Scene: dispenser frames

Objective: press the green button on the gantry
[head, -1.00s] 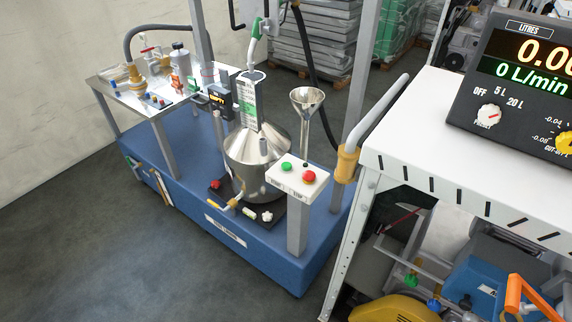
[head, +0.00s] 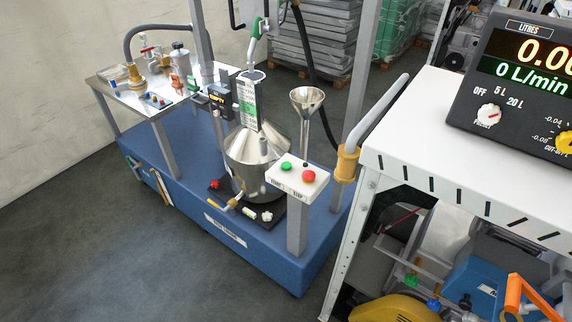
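The green button (head: 286,166) sits on the sloped white top of a control box (head: 297,180) on a grey post at the front of the blue gantry base (head: 262,256). A red button (head: 309,176) is beside it on the right. The box carries small labels along its front edge. Nothing covers the green button. Neither of my grippers shows in the head view.
A steel vessel (head: 252,162) stands behind the box, with a funnel (head: 308,100) to its right. A white bench (head: 440,160) with a flow meter (head: 520,85) fills the right. Grey floor (head: 100,220) is free at the left.

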